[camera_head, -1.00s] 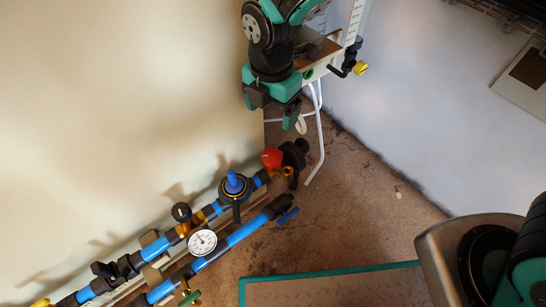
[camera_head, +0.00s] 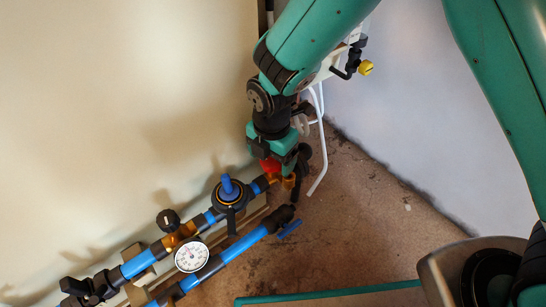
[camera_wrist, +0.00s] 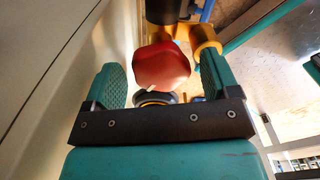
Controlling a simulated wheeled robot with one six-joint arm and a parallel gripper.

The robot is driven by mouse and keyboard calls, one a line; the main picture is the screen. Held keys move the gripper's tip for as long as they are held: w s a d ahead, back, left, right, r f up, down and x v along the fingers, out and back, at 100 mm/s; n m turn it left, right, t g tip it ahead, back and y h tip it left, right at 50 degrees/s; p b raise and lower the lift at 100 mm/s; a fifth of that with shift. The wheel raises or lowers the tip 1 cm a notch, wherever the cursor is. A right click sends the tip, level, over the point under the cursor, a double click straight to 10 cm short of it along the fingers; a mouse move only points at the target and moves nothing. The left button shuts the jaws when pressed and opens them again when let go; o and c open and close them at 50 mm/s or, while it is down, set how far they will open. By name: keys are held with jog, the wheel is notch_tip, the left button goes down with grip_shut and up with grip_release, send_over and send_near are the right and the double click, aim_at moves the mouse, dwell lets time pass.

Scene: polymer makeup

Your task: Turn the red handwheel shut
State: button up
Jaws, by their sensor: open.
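The red handwheel (camera_wrist: 162,66) sits between the two green fingers of my gripper (camera_wrist: 160,85) in the wrist view, with a visible gap on each side. In the head view the red handwheel (camera_head: 270,164) is partly hidden by my gripper (camera_head: 277,160), which points down over it from above. The fingers are apart and not closed on the handwheel. A brass fitting (camera_wrist: 205,36) shows beside the handwheel in the wrist view.
Blue and black pipework with a blue-knobbed valve (camera_head: 231,190) and a round white gauge (camera_head: 191,257) runs along the wall to the lower left. White tubes (camera_head: 321,150) hang just right of my gripper. The brown floor (camera_head: 360,210) is open to the right.

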jog(key=c, duration=0.9)
jog(key=shift+d, duration=0.1)
jog(key=shift+r, duration=0.1)
